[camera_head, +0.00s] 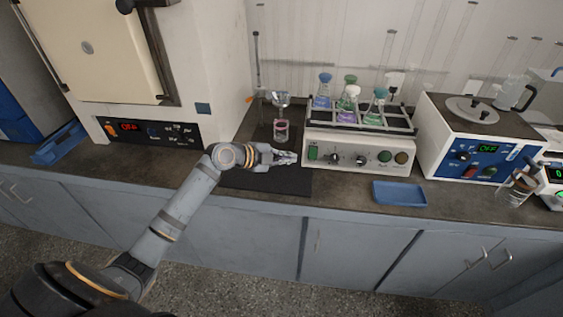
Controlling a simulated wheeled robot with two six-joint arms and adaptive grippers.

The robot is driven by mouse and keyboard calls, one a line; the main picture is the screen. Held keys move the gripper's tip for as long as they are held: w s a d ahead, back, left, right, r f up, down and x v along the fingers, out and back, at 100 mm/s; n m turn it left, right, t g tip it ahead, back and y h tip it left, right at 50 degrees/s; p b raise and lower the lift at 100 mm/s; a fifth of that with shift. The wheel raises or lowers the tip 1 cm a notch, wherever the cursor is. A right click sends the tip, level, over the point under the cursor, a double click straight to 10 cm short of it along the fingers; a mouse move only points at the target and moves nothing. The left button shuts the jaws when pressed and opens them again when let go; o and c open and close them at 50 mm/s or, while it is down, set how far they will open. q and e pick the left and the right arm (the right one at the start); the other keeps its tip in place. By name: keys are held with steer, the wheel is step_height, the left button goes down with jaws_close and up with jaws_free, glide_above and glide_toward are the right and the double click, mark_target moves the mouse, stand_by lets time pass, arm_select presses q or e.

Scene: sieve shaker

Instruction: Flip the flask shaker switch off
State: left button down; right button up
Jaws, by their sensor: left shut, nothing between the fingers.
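The flask shaker (345,170) is a cream box in the middle of the bench. A rack on top holds several flasks with blue and green stoppers (349,90). Its front panel has a green rocker switch (312,153) at the left end, knobs in the middle and round buttons at the right. Whether the switch is on or off is too small to tell. My left gripper (295,158) is shut and empty, with its tips just left of the green switch. I cannot tell whether they touch it. My right gripper is not in view.
A beaker with pink liquid (281,131) stands behind my left gripper, close to it. A black mat (265,181) lies below. A blue tray (399,193) lies front right. A blue-fronted water bath (470,158) stands right, an oven (95,50) left.

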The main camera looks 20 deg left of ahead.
arm_select(q)
steer(key=s+d+f+n+g+y, duration=0.35)
steer(key=s+f+n, duration=0.35)
steer(key=s+f, duration=0.65)
steer(key=s+a+f+n+g+y, duration=0.1)
steer(key=s+a+n+g+y, duration=0.1)
steer(key=s+n, duration=0.5)
steer(key=s+a+n+g+y, duration=0.1)
steer(key=s+n+y, duration=0.25)
steer(key=s, duration=0.65)
steer(key=s+a+f+n+g+p, duration=0.1)
steer(key=a+f, duration=0.1)
steer(key=f, duration=1.1)
steer(key=s+a+f+g+p, duration=0.1)
steer(key=f, duration=1.2)
steer(key=s+f, duration=0.6)
steer(key=s, duration=0.3)
steer(key=s+a+f+p, duration=0.1)
steer(key=s+f, duration=0.6)
steer(key=s, duration=0.2)
steer(key=shift+s+f+g+h, duration=0.15)
steer(key=shift+f+g+h, duration=0.15)
steer(key=shift+g+h, duration=0.1)
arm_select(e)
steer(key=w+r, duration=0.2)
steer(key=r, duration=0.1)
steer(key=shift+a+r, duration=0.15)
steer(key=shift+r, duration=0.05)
